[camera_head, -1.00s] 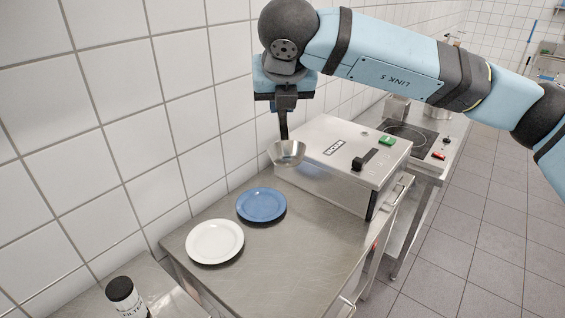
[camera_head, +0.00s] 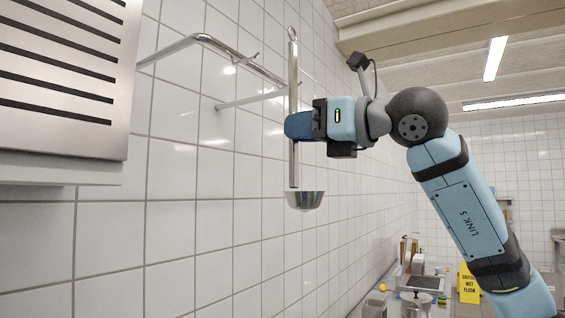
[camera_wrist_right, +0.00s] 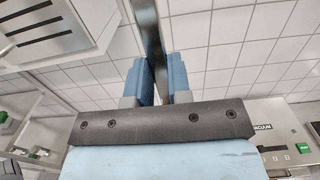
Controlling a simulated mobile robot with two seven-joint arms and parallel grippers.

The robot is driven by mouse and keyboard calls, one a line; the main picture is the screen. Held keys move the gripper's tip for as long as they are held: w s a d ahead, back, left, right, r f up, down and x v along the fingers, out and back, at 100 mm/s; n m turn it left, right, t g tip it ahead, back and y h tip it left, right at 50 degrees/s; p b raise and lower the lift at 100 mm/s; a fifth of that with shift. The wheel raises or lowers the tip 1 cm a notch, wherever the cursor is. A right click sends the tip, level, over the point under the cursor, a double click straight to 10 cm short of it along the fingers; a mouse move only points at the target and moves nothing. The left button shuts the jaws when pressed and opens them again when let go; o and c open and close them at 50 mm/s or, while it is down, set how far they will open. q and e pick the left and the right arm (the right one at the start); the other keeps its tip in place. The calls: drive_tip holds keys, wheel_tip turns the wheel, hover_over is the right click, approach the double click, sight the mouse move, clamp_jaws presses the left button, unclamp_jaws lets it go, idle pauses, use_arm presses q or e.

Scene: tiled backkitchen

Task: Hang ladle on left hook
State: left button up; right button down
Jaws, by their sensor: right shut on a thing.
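The ladle (camera_head: 293,85) is steel, with a long straight handle, a loop at the top and a bowl (camera_head: 305,200) at the bottom. It hangs upright in my right gripper (camera_head: 298,126), which is shut on the handle. The handle also shows in the right wrist view (camera_wrist_right: 148,30) between the blue fingers (camera_wrist_right: 160,80). A metal wall rail (camera_head: 215,45) lies left of the ladle. My left gripper is not in view.
A slotted metal housing (camera_head: 60,90) fills the upper left. The tiled wall (camera_head: 200,230) runs behind the rail and ladle. A yellow wet-floor sign (camera_head: 468,284) and kitchen counters stand far off at the lower right. Space below the ladle looks clear.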

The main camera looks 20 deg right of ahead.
drive_tip(key=shift+p+x, duration=0.35)
drive_tip(key=shift+x, duration=0.4)
drive_tip(key=w+a+f+p, duration=0.1)
drive_tip(key=w+a, duration=0.3)
drive_tip(key=w, duration=0.2)
drive_tip(key=shift+w+a+f, duration=0.2)
drive_tip(key=shift+a+f, duration=0.15)
drive_tip(key=shift+a, duration=0.05)
drive_tip(key=shift+s+d, duration=0.1)
idle(0.7)
drive_tip(key=c, duration=1)
unclamp_jaws()
